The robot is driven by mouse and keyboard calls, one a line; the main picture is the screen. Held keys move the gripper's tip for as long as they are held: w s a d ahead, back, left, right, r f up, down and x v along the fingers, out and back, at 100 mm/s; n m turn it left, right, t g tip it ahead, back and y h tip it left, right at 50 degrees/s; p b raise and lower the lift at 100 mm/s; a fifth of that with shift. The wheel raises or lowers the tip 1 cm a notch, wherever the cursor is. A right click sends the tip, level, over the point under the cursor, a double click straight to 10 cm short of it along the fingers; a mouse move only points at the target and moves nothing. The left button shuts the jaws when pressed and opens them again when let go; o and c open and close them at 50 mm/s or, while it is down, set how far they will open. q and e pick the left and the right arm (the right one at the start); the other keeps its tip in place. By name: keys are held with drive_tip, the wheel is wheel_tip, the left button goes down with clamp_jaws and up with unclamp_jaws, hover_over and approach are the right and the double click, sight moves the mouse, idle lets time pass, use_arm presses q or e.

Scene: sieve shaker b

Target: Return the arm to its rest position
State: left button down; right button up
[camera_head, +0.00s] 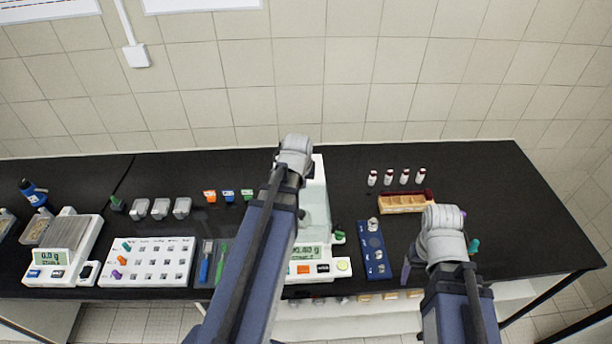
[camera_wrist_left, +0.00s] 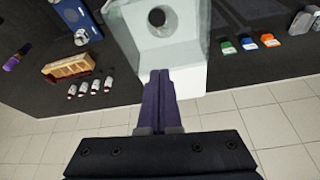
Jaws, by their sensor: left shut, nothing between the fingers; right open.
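My left arm reaches up the middle of the head view and ends at its pale wrist (camera_head: 295,155), in front of the tall glass-sided balance (camera_head: 318,215); its fingers are hidden there. In the left wrist view my left gripper (camera_wrist_left: 158,78) is shut and empty, its fingers overlapping the edge of the balance's glass housing (camera_wrist_left: 190,50) in the picture. I cannot tell whether they touch. My right gripper (camera_head: 412,266) is open over the right part of the bench, partly hidden by its own wrist. Nothing shows in it.
The black bench (camera_head: 520,210) also carries a blue tray (camera_head: 374,252), a wooden rack (camera_head: 404,202), several red-capped vials (camera_head: 388,177), a white board with knobs (camera_head: 150,262) and a smaller balance (camera_head: 62,250). The tiled wall (camera_head: 400,80) stands behind. Free room is at the far right.

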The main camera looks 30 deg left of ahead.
use_arm(q)
drive_tip(key=shift+w+f, duration=0.1)
drive_tip(key=s+d+f+m+g+b, duration=0.2)
drive_tip(key=s+d+f+m+b, duration=0.2)
drive_tip(key=d+f+b, duration=0.8)
drive_tip(key=s+d+f+m+g+b, duration=0.2)
drive_tip(key=s+d+f+m+b, duration=0.2)
drive_tip(key=s+d+f+b, duration=0.4)
drive_tip(key=d+f+b, duration=0.3)
drive_tip(key=d+f, duration=0.1)
drive_tip(key=d, duration=0.3)
drive_tip(key=shift+s+d+f+b, duration=0.25)
drive_tip(key=shift+s+f+b, duration=0.1)
drive_tip(key=shift+s+f, duration=0.05)
